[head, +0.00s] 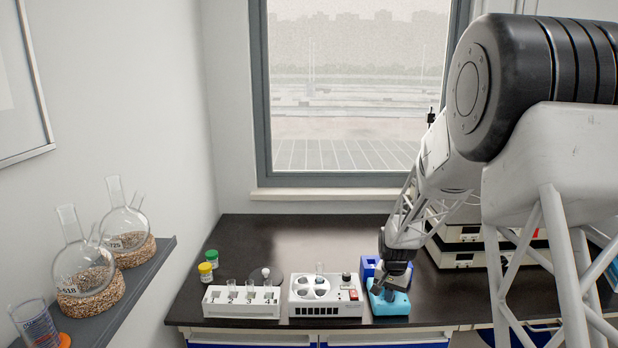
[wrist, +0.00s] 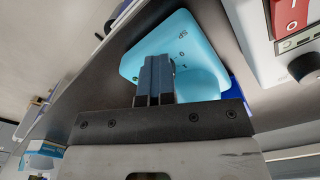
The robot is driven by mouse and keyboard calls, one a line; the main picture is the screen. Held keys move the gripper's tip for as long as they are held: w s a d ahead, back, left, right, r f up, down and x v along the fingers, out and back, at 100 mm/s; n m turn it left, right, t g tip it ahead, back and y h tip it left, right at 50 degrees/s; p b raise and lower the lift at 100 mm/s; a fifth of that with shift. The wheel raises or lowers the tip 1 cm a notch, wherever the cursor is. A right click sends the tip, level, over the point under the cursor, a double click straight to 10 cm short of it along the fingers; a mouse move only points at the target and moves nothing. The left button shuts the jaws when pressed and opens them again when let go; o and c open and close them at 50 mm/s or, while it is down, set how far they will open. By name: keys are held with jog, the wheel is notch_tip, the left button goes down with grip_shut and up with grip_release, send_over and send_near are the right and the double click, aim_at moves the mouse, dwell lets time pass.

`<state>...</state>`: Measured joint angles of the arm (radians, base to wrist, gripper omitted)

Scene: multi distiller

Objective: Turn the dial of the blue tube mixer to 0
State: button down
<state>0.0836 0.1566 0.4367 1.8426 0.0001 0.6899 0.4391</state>
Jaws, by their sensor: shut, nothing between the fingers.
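The blue tube mixer (head: 392,307) is a small light-blue box near the front edge of the dark bench. It also fills the upper middle of the wrist view (wrist: 155,45), with small dark markings on its face and a rounded part at the right. My gripper (head: 387,293) is over the mixer, pointing down. In the wrist view its two dark fingers (wrist: 155,62) are shut together in front of the mixer's face, with nothing between them. The dial is not clearly seen; the fingers may hide it. I cannot tell whether the fingertips touch the mixer.
Left of the mixer is a white device with round openings and a red switch (head: 353,295); the switch also shows in the wrist view (wrist: 290,14). A white tube rack (head: 242,309) stands farther left. A darker blue object (head: 369,264) is directly behind the mixer.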

jog(key=shift+s+a+f, duration=0.15)
jog(key=shift+s+f, duration=0.8)
jog(key=shift+f, duration=0.05)
jog(key=shift+r, duration=0.1)
jog(key=shift+a+r, duration=0.1)
jog(key=shift+r, duration=0.35)
jog(key=shift+w+r, duration=0.2)
jog(key=shift+r, duration=1.25)
jog(key=shift+w+r, duration=0.15)
jog(key=shift+r, duration=1.3)
jog(key=shift+r, duration=0.1)
jog(key=shift+w+r, duration=0.45)
jog(key=shift+w, duration=0.05)
jog(key=shift+f, duration=0.2)
